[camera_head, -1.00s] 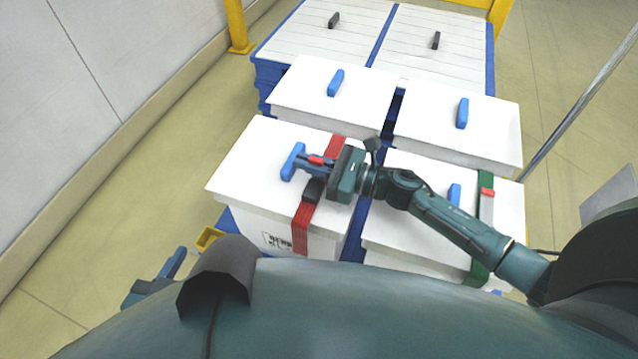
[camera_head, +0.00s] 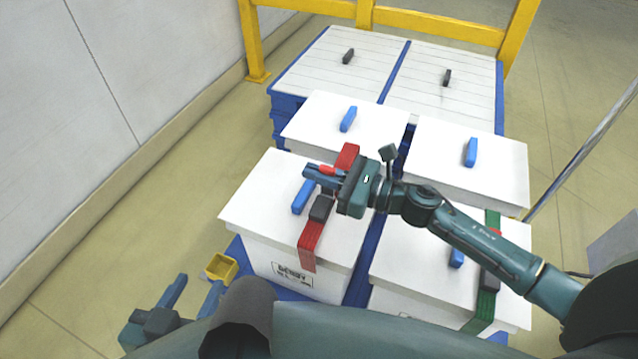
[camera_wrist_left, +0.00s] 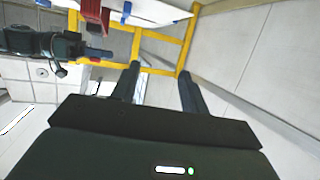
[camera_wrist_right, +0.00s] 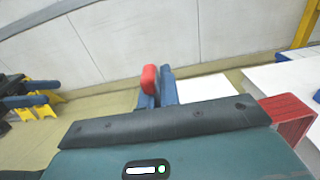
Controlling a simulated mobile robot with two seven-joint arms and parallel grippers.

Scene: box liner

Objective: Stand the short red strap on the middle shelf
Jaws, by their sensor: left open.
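A red strap (camera_head: 311,243) with a black buckle (camera_head: 321,208) lies over the lid of the front left white box (camera_head: 257,210) and hangs down its front. The strap's far part shows beyond my right gripper. My right gripper (camera_head: 325,173) is above that lid, beside its blue handle (camera_head: 303,196). Its fingers appear closed on a small red piece (camera_wrist_right: 149,78), seemingly the buckle's lever; the contact is partly hidden. My left gripper (camera_head: 190,297) is open and empty at the lower left, in front of the boxes; its fingers stand apart in the left wrist view (camera_wrist_left: 160,85). No shelf shows.
A green strap (camera_head: 484,306) with a buckle is around the front right box (camera_head: 395,265). More white-lidded boxes (camera_head: 470,150) stand behind, before a yellow frame (camera_head: 430,25). A small yellow container (camera_head: 221,267) is near my left gripper. Floor is clear at left.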

